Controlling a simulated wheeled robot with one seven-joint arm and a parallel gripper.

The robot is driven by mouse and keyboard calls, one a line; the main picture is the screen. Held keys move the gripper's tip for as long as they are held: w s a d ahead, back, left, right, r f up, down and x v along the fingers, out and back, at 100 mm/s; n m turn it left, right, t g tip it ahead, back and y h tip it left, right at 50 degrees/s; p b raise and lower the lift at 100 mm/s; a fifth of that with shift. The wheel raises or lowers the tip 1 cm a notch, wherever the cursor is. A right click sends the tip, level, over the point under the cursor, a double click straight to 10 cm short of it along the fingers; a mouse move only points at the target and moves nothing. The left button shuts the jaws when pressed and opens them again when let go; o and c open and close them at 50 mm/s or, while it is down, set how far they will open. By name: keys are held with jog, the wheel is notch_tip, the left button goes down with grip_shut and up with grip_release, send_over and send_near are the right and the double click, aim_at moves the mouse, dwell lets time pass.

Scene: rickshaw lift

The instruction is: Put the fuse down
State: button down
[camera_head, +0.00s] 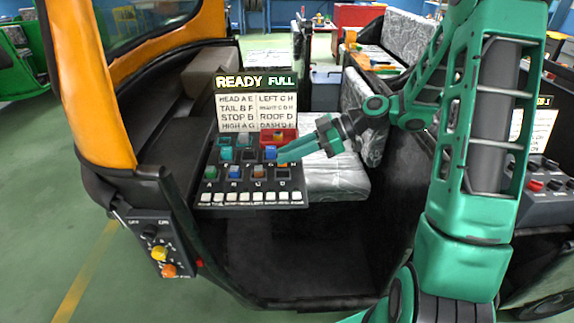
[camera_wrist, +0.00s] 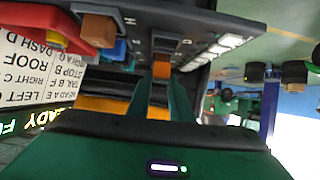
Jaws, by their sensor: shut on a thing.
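My gripper (camera_head: 281,157) reaches from the right over the right part of the fuse panel (camera_head: 248,185). In the wrist view its two green fingers (camera_wrist: 162,82) are shut on an orange fuse (camera_wrist: 162,69). The fuse's far end points at a dark socket (camera_wrist: 165,43); I cannot tell whether it touches the panel. A blue fuse (camera_head: 270,153) stands close beside the fingertips. Teal, blue and brown fuses sit in other sockets, such as a blue one (camera_head: 234,172) in the front row.
A label board (camera_head: 256,112) under a lit READY FULL sign (camera_head: 255,82) stands behind. White switches (camera_head: 250,197) line the front. A patterned seat (camera_head: 335,175) is at the right.

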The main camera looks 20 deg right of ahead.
aim_at(288, 175)
jog(key=shift+f, duration=1.95)
jog(key=shift+f, duration=0.1)
jog(key=c, duration=1.6)
grip_release()
jog(key=v, duration=1.2)
jog(key=s+d+m+g+h, duration=0.1)
jog(key=s+d+m+h, duration=0.1)
jog(key=s+m+h, duration=0.2)
jog(key=s+d+m+g+h, duration=0.1)
jog(key=s+d+m+h, duration=0.2)
jog(key=s+m, duration=0.7)
jog(key=s+d+r+m+g+h, duration=0.1)
jog(key=s+m+h, duration=0.3)
jog(key=s, duration=1)
jog(key=shift+s+d+m+g+h, duration=0.1)
jog(key=shift+d+m+g+h, duration=0.2)
jog(key=shift+m, duration=0.4)
jog(key=shift+s+d+m+g, duration=0.1)
jog(key=shift+d+m, duration=0.25)
jog(key=shift+m, duration=0.35)
